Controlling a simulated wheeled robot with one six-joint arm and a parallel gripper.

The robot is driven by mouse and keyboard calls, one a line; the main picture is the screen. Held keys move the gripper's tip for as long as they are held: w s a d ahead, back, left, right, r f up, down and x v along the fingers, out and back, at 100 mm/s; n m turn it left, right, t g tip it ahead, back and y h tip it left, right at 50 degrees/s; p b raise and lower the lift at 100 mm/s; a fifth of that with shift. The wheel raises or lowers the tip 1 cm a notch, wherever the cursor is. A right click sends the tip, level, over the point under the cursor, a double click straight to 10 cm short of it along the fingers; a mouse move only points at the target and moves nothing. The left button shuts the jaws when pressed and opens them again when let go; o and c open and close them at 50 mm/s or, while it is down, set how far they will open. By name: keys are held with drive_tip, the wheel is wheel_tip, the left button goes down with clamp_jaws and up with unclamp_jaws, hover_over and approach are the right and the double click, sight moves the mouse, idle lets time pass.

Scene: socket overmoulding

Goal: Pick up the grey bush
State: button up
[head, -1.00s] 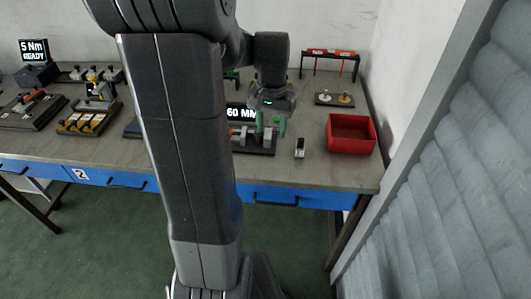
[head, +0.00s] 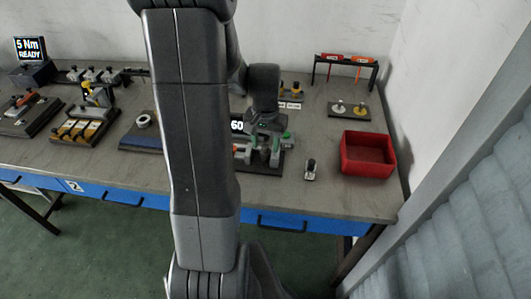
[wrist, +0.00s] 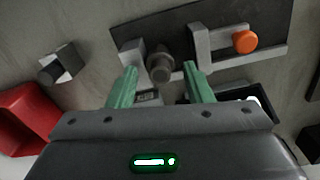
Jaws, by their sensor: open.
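My gripper (wrist: 159,76) is open, with its two green fingers apart and nothing held between them. In the wrist view a grey round part (wrist: 160,68), which looks like the grey bush, shows between the fingertips at a black fixture plate (wrist: 205,30). I cannot tell how deep the fingers are around it. In the head view my gripper (head: 264,155) is over this fixture, beside the lit display (head: 237,126), and the bush is hidden there. Another grey ring (head: 143,121) lies on a blue-edged block to the left.
A red bin (head: 367,155) stands at the right of the bench. A small grey-and-black piece (head: 311,169) stands between it and the fixture. An orange knob (wrist: 245,41) sits on the fixture near my finger. Other fixtures (head: 86,120) fill the left side.

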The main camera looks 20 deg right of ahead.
clamp_jaws()
